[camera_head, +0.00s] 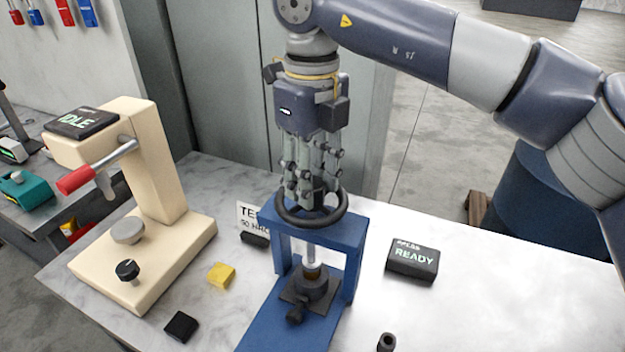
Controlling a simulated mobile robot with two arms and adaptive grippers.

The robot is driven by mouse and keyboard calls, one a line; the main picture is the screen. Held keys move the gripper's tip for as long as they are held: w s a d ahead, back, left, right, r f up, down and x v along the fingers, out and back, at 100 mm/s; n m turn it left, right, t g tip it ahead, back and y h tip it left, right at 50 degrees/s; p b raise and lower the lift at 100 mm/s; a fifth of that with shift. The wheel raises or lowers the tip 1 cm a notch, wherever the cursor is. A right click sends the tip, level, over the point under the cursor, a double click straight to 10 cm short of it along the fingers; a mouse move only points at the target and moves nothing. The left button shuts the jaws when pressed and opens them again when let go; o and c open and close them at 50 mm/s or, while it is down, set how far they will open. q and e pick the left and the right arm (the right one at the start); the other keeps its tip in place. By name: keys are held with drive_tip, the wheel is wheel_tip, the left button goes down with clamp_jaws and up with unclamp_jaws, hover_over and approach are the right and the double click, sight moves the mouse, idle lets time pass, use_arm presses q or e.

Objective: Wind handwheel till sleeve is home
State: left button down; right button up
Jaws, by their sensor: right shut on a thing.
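A black handwheel (338,214) sits on top of a blue press frame (352,240) on the table. My right gripper (312,200) comes down from above and is shut at the middle of the handwheel; its fingertips partly hide the hub. Below the wheel, a bright metal screw (311,252) runs down through the frame. How deep the sleeve sits is too small to tell. My left gripper is not in view.
A cream press (160,165) with a red-handled lever and an "IDLE" display (82,122) stands left. A display reading "READY" (412,262) stands right. A yellow block (221,275), a black block (181,326) and a small dark cylinder (386,342) lie around. The table's right side is mostly clear.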

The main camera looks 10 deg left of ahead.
drive_tip(key=shift+r+m, duration=0.1)
drive_tip(key=shift+m, duration=1.1)
drive_tip(key=o, duration=1.1)
drive_tip(key=shift+b, duration=0.3)
drive_tip(key=shift+c, duration=0.2)
wheel_tip(320, 180, up, 12)
